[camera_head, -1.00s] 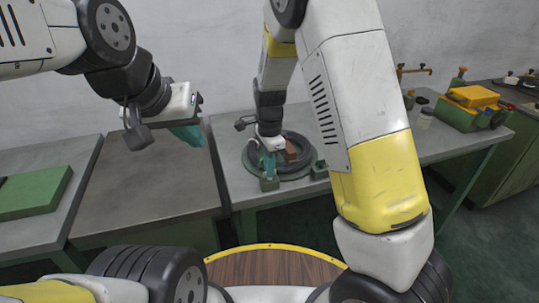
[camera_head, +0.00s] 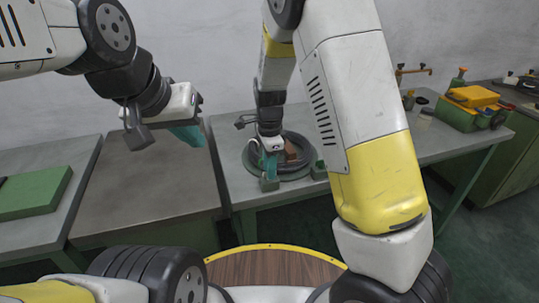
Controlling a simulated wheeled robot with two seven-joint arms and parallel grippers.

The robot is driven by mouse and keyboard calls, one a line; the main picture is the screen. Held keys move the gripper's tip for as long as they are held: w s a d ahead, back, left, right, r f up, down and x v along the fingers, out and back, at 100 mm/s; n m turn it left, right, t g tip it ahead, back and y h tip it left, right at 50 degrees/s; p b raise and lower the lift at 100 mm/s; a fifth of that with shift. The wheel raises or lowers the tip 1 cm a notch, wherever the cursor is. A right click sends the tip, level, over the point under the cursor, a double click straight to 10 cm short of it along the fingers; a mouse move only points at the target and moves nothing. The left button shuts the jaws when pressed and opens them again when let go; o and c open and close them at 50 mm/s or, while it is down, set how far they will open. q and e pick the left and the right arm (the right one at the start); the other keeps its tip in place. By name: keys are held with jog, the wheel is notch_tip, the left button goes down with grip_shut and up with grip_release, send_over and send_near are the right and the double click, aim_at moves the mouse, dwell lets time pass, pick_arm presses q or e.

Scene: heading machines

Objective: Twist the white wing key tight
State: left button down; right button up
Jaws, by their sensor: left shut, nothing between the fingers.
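I cannot make out the white wing key; my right gripper and its wrist may hide it. My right gripper (camera_head: 267,169) points down at the near left part of a round dark fixture (camera_head: 306,172) on the middle table. Its teal fingers reach a small green block (camera_head: 269,184) at the fixture's near edge. Whether they are open, or hold anything, is too small to tell. My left gripper (camera_head: 190,136) is shut and empty, held in the air over the brown-grey table on the left.
A reddish-brown block (camera_head: 291,150) sits inside the fixture's ring, with a green block (camera_head: 319,169) at its right edge. My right arm covers part of the middle table (camera_head: 232,178). A green slab (camera_head: 36,193) lies far left. A yellow-topped green box (camera_head: 470,109) stands right.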

notch_tip(320, 180, up, 8)
jog(key=shift+f, duration=0.25)
jog(key=shift+r, duration=0.15)
dwell(0.3)
jog(key=shift+r, duration=0.1)
jog(key=s+d+r+n+t+y, duration=0.1)
jog(key=s+d+r+n+t, duration=0.2)
jog(key=s+d+r+n, duration=0.4)
jog(key=s+d+r+n+t+y, duration=0.1)
jog(key=s+d+r+n+t, duration=0.2)
jog(key=s+d+r+n, duration=0.4)
jog(key=s+r+n, duration=0.1)
jog(key=s, duration=0.4)
jog(key=shift+s+d+r, duration=0.15)
jog(key=shift+s+r, duration=0.1)
jog(key=shift+s, duration=0.15)
